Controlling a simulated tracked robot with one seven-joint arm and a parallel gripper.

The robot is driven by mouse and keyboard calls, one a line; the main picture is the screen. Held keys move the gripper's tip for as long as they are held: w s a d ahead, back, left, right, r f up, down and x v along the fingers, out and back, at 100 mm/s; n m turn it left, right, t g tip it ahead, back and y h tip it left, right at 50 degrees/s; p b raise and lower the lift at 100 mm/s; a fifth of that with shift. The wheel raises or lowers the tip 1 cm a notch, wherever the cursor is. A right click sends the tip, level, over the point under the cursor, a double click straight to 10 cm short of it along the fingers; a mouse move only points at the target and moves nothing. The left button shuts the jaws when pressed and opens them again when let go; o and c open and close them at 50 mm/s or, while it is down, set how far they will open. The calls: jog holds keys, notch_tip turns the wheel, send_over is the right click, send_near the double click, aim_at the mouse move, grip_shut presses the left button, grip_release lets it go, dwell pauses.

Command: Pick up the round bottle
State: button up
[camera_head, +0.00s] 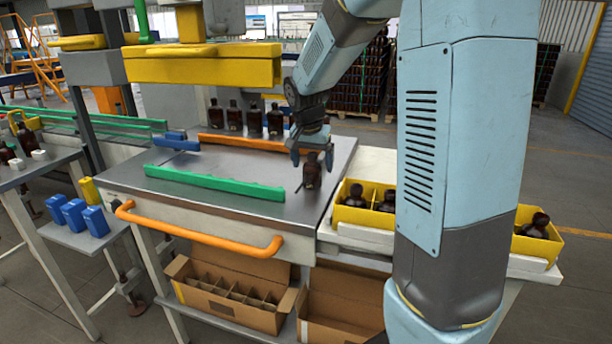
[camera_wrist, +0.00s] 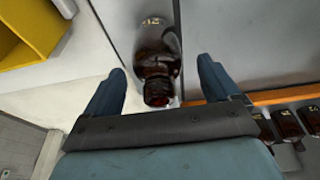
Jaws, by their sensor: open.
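The round bottle is dark amber with a dark cap. In the head view the round bottle (camera_head: 312,172) stands upright near the right edge of the grey metal table (camera_head: 240,205). My gripper (camera_head: 310,158) is above it, fingers pointing down, and it partly hides the bottle's top. In the wrist view the bottle (camera_wrist: 158,55) lies between and a little beyond the two finger tips of my gripper (camera_wrist: 162,75), with its cap toward the palm. The fingers are apart, with visible gaps on both sides of the bottle.
Several amber bottles (camera_head: 254,118) stand in a row behind an orange rail (camera_head: 240,142). A green rail (camera_head: 213,183) lies at the table's front. Yellow bins (camera_head: 352,214) with dark bottles stand to the right. Open cardboard boxes (camera_head: 229,316) sit below. The table's middle is clear.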

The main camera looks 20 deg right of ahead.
jog(key=shift+w+f, duration=0.1)
jog(key=shift+f, duration=0.3)
jog(key=c, duration=1.2)
